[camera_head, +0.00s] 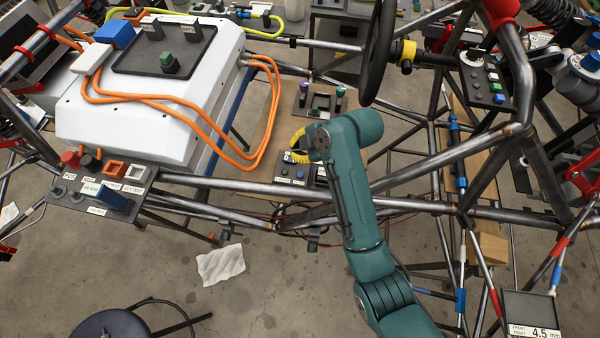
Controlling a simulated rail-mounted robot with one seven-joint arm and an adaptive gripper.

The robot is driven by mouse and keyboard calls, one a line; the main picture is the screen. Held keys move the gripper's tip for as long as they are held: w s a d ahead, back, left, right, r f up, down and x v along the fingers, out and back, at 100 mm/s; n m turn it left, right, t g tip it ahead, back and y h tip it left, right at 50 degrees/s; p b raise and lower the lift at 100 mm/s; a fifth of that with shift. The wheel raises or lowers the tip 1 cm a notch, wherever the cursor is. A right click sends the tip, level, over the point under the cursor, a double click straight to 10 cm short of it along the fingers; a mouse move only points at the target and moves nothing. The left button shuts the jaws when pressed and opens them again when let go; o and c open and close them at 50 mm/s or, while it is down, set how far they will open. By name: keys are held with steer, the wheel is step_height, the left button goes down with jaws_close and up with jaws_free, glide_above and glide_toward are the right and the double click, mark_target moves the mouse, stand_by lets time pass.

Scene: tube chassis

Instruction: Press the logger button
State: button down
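No button carries a readable logger label. A small dark box (299,175) with a few small buttons lies just below and left of the end of my arm, on or beside a wooden board. A dash panel (486,80) at the upper right has several buttons, some green, white and blue. My teal arm reaches up from the bottom right and ends at a wrist joint near the dark box.
A white battery case (150,125) with orange cables fills the left. A steering wheel (377,50) stands above the arm. A labelled switch panel (95,195) is at left. Open floor lies bottom centre.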

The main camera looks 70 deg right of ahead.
steer(key=b, duration=0.7)
glide_above(291, 170)
steer(key=s, duration=0.2)
step_height(291, 170, down, 7)
steer(key=shift+s+a+r, duration=0.15)
steer(key=shift+r, duration=0.05)
steer(key=shift+f, duration=1.05)
steer(key=shift+f, duration=0.4)
steer(key=shift+f, duration=0.6)
steer(key=shift+r, duration=0.1)
steer(key=shift+r+p, duration=0.85)
steer(key=shift+r, duration=0.05)
